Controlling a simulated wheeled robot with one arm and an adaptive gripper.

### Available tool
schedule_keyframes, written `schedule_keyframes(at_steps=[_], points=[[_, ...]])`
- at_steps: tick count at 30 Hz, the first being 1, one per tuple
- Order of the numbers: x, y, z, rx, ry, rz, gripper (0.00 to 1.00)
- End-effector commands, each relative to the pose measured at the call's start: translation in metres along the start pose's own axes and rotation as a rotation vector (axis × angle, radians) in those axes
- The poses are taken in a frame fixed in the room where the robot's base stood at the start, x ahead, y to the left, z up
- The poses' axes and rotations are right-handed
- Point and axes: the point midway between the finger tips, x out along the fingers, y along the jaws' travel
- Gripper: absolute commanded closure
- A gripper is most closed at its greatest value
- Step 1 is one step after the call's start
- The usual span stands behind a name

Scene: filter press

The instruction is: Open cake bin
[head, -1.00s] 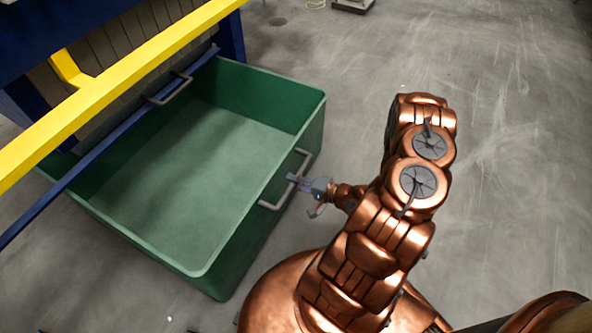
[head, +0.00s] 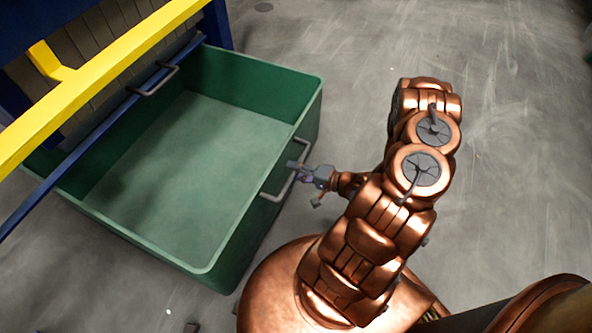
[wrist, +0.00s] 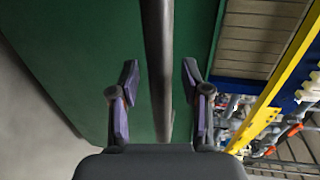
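The cake bin (head: 150,238) is a large green open-topped box on the floor, empty inside, partly under the press frame. A grey bar handle (head: 278,193) is on its right side wall. My gripper (head: 297,178) is at this handle. In the wrist view the handle bar (wrist: 158,60) runs between the two spread fingertips of my gripper (wrist: 158,80), with a gap visible on both sides. The gripper is open. The bin's green wall (wrist: 90,50) lies behind the bar. Contact between bar and palm is hidden.
A yellow beam (head: 110,75) and a blue bar (head: 95,140) of the press cross the bin's left part. A second grey handle (head: 155,80) is at the blue bar. The concrete floor (head: 520,150) to the right is clear.

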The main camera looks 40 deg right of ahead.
Motion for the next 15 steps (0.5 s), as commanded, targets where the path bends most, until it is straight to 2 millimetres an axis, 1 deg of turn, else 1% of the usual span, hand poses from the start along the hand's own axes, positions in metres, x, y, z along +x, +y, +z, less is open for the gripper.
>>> schedule_keyframes(at_steps=[8,11,15], points=[[-0.001,0.0,0.0,0.0,-0.001,0.0,0.53],[-0.006,0.0,0.0,0.0,0.001,0.0,0.53],[-0.019,0.0,-0.001,0.0,0.003,-0.001,0.53]])
